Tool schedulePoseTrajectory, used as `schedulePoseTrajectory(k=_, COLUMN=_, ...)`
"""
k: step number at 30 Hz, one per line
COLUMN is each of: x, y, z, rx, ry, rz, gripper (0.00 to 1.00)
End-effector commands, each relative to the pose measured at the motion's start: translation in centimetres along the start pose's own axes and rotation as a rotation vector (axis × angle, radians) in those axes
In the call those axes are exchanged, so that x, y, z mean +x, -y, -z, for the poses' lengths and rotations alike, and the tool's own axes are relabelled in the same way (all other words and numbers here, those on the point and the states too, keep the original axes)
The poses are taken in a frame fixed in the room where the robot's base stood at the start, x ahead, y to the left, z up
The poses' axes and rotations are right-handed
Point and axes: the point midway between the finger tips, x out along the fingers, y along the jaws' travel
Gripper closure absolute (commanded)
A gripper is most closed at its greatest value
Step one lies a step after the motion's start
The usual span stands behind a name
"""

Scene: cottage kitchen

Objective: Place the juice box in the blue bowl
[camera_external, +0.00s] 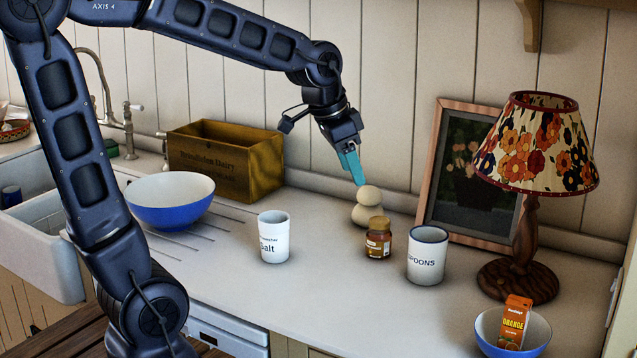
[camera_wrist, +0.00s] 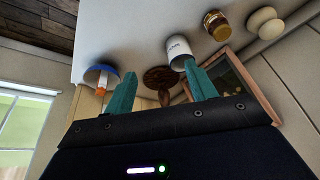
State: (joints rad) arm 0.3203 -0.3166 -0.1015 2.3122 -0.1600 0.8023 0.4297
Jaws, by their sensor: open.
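The orange juice box (camera_external: 514,322) stands slightly tilted inside a small blue bowl (camera_external: 484,335) at the lower right of the counter. The bowl (camera_wrist: 90,76) and the box (camera_wrist: 101,87) also show in the wrist view, at the left. A larger blue bowl (camera_external: 170,211), white inside, sits at the left by the sink; its visible inside looks empty. My gripper (camera_external: 358,180) has teal fingers and is over the back of the counter, just above the pale rounded stones. In the wrist view my gripper (camera_wrist: 160,70) is open with nothing held between its fingers.
Pale stacked stones (camera_external: 366,206), an amber jar (camera_external: 378,240), a spoons mug (camera_external: 427,257) and a salt pot (camera_external: 274,238) stand mid-counter. A lamp (camera_external: 530,230) and picture frame (camera_external: 430,190) are right; a wooden crate (camera_external: 225,160) is behind the larger bowl. The front middle is clear.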

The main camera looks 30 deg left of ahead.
Motion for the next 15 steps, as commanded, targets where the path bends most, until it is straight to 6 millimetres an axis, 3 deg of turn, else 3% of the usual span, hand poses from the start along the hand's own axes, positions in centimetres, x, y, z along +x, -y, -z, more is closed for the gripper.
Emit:
schedulePoseTrajectory(k=6, x=-4.0, y=3.6, z=-7.5, rx=-0.246, ry=-0.007, rz=0.094, gripper=0.44)
schedulePoseTrajectory(k=15, x=-7.4, y=5.4, z=-17.2, rx=-0.568, ry=-0.021, rz=0.202, gripper=0.44)
